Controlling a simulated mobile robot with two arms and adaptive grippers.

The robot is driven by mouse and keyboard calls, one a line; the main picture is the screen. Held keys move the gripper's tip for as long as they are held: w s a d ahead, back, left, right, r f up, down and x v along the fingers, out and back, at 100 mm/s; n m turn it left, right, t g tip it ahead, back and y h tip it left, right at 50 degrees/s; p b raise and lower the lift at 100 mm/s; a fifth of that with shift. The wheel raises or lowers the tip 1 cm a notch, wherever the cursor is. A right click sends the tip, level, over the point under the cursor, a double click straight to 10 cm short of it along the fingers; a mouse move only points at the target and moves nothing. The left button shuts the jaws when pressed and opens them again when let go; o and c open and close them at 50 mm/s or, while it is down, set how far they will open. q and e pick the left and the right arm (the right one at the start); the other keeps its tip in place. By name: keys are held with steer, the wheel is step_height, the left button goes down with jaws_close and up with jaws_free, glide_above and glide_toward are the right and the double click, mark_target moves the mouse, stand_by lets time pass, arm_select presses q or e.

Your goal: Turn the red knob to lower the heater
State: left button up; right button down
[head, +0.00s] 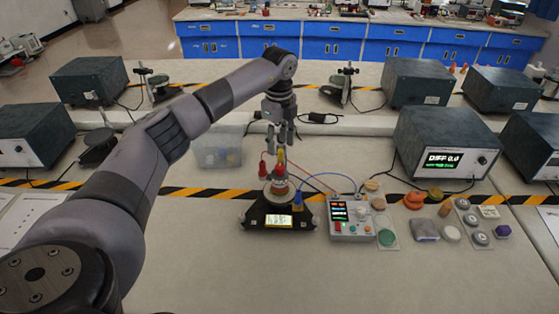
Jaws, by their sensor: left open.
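My left gripper (281,134) points down above a small apparatus on the bench. Its fingers are apart and hold nothing that I can see. The apparatus has a black base (256,218) with a lit yellowish display and a round copper-coloured body (279,189) with yellow and red parts on top. Beside it on the right is a grey control box (357,228) with a dark display and a small red control (338,228) at its lower left. I cannot tell whether this red control is a knob or a button. The gripper is behind and left of the box, not touching it. My right gripper is out of view.
Red and blue wires run between the apparatus and the box. Discs, weights and small samples, including a green disc (387,237), lie right of the box. A clear bin (218,147) and a dark instrument with a "DIFF 0.0" display (445,143) stand behind. The front bench is clear.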

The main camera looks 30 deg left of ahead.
mark_target(279, 166)
arm_select(q)
step_height(279, 166, down, 9)
steer(key=shift+r+p, duration=0.15)
steer(key=shift+p, duration=0.85)
steer(key=shift+c, duration=0.5)
jaws_close()
